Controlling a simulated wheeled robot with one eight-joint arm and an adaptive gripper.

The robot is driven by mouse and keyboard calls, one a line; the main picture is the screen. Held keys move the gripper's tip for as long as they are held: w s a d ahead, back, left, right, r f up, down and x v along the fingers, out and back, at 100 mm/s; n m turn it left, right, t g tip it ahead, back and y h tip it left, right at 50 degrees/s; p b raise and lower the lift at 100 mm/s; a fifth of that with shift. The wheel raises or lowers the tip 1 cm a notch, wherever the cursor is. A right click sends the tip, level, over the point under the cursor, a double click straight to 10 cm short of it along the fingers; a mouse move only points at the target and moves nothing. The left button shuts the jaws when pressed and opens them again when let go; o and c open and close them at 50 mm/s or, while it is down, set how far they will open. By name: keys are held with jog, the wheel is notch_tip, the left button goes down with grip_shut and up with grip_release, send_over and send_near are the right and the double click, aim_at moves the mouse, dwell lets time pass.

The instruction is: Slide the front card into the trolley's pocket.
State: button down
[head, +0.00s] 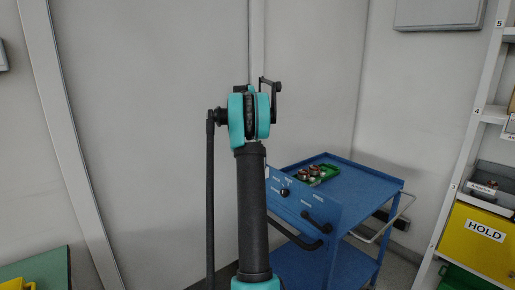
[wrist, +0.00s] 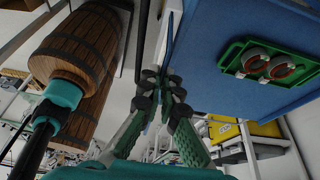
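The blue trolley (head: 352,188) stands right of my arm in the head view. Its upright front panel (head: 318,212) carries small white labels, a dark knob and dark handles. The trolley's blue surface (wrist: 222,92) fills the upper right of the wrist view. My gripper (wrist: 163,79) has green fingers that come close together beside a thin blue upright edge (wrist: 168,45). I cannot tell whether anything thin is between the fingertips. My gripper does not show clearly in the head view. I cannot make out the front card or the pocket in either view.
A green tray (head: 326,179) with several metal-and-red parts sits on the trolley top; it also shows in the wrist view (wrist: 235,50). A shelf with a yellow HOLD bin (head: 482,249) stands at right. A wooden barrel (wrist: 88,45) shows left in the wrist view.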

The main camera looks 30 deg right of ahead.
jog(key=shift+f, duration=0.7)
jog(key=shift+f, duration=0.3)
jog(key=shift+f, duration=0.4)
jog(key=c, duration=1.6)
grip_release()
jog(key=shift+c, duration=0.2)
jog(key=shift+r, duration=0.1)
jog(key=shift+v, duration=3.65)
jog(key=shift+w, duration=0.1)
